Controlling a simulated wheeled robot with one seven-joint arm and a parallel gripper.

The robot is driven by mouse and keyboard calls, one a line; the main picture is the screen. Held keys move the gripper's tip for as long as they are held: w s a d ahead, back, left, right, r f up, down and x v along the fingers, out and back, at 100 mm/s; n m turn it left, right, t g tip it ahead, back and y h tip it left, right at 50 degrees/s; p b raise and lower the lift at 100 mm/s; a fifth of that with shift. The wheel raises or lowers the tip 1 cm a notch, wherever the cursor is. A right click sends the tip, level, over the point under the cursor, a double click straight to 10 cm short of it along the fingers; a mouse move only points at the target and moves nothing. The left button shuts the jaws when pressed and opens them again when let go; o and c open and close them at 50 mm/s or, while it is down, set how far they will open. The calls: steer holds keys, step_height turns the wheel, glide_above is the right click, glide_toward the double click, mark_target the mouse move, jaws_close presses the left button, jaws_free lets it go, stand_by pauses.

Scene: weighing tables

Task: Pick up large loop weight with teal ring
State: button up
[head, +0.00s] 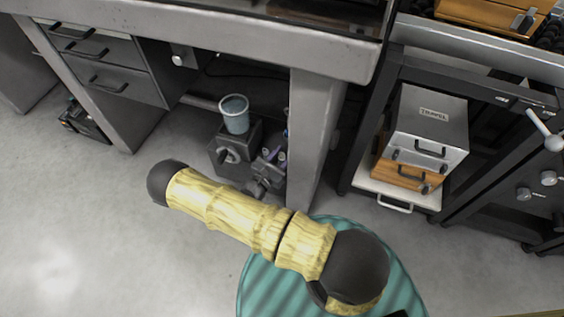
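I cannot pick out a large loop weight with a teal ring for certain in the head view. The only small teal thing is a cup-like piece (234,114) with a round rim, on top of a dark grey block (234,150) on the floor under the workbench. Whether this is part of the weight I cannot tell. My yellow, black-jointed arm crosses the lower middle of the view, in front of the floor. My gripper is not visible.
The grey workbench (230,38) with drawers (110,70) spans the upper left; its leg (316,135) stands right of the block. A dark rack at right holds a silver case (425,120) above an orange case (400,174). Floor at lower left is clear.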

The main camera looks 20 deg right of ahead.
stand_by(0.5)
jaws_close()
steer(key=shift+r, duration=0.1)
steer(key=shift+r+p, duration=0.45)
steer(key=shift+p, duration=0.05)
step_height(320, 180, up, 3)
steer(key=shift+f+p, duration=0.1)
steer(key=shift+p, duration=1.15)
steer(key=p+v, duration=0.6)
steer(key=v, duration=1.2)
steer(key=shift+w+f, duration=0.15)
